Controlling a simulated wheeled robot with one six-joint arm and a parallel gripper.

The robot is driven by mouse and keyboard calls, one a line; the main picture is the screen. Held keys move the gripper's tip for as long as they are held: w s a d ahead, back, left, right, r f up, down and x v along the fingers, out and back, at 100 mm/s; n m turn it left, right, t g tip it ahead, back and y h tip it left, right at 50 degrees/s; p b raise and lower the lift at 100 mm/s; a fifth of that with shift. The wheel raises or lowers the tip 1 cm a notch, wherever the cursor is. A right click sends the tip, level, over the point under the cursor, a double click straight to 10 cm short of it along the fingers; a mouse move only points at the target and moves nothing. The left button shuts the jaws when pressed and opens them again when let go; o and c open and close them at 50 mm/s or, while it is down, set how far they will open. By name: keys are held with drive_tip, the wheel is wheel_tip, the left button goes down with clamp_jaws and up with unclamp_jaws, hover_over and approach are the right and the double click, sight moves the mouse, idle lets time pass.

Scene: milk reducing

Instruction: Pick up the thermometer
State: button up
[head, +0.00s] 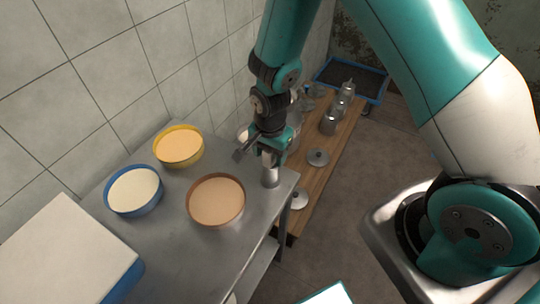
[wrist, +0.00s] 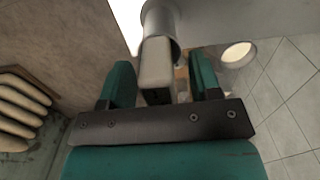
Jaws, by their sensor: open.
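A pale grey, blocky handle, which looks like the thermometer (wrist: 156,62), stands in a metal cup (wrist: 161,18) in the wrist view. My gripper (wrist: 161,72) is open, with one teal finger on each side of the handle and visible gaps between. In the head view the metal cup (head: 270,174) stands at the right corner of the steel table (head: 180,247). My gripper (head: 268,150) is right above it, pointing down. The thermometer is hidden there behind the gripper, and its lower part is inside the cup.
An orange-brown pan (head: 216,200), a blue pan (head: 133,191) and a yellow pan (head: 178,146) with pale contents stand left of the cup. A white-topped blue box (head: 65,250) is at front left. A wooden bench (head: 335,150) with metal pots is behind, right. Tiled wall borders the left.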

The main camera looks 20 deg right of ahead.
drive_tip(key=c, duration=1)
wheel_tip(320, 180, up, 26)
drive_tip(key=shift+r+p, duration=0.1)
drive_tip(key=shift+p, duration=0.95)
